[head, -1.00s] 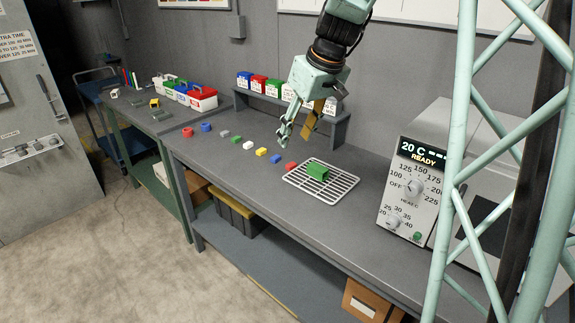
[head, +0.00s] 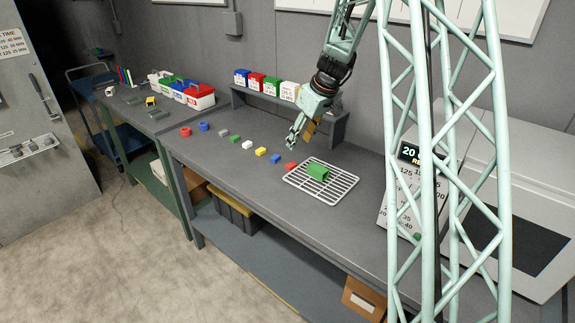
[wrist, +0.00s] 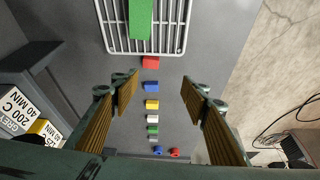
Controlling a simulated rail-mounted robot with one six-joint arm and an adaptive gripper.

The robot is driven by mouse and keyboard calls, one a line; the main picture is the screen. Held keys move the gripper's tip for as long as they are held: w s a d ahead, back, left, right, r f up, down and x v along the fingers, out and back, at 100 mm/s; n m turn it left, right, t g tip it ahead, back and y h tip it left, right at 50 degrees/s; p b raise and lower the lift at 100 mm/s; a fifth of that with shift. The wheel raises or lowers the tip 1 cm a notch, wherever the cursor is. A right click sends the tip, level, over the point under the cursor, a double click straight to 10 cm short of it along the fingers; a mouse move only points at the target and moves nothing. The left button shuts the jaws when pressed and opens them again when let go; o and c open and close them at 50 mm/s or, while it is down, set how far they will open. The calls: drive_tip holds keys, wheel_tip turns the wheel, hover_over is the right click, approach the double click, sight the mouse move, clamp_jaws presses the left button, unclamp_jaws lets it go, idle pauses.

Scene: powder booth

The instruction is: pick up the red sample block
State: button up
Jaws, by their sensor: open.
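The red sample block (head: 291,167) lies on the grey bench, just left of the wire rack, at the near end of a row of small coloured blocks. In the wrist view the red block (wrist: 150,63) sits beside the rack's edge, ahead of the fingers. My gripper (head: 298,138) is open and empty above the bench, over the row and somewhat behind the red block. In the wrist view its two wood-coloured finger pads (wrist: 158,100) stand wide apart, with the blue block (wrist: 150,88) and yellow block (wrist: 152,104) showing between them.
The wire rack (head: 346,197) holds a green block (head: 318,172). A shelf (head: 335,122) with coloured, labelled containers runs along the wall. An oven-like unit (head: 392,205) stands at the right. The bench front is clear.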

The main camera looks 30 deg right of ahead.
drive_tip(key=shift+w+d+f, duration=0.9)
drive_tip(key=shift+w+f, duration=0.15)
drive_tip(key=shift+f, duration=0.1)
drive_tip(key=shift+f, duration=0.2)
hover_over(291, 164)
drive_tip(key=s, duration=0.3)
drive_tip(key=shift+w+d+f, duration=0.1)
drive_tip(key=shift+d+f, duration=0.05)
drive_tip(key=shift+f, duration=1.75)
drive_tip(key=shift+w+d+f, duration=0.1)
drive_tip(key=shift+d+f, duration=0.05)
drive_tip(key=shift+f, duration=1.75)
drive_tip(key=shift+x, duration=2.6)
drive_tip(key=shift+s, duration=0.1)
drive_tip(key=shift+c, duration=0.2)
drive_tip(key=c, duration=0.9)
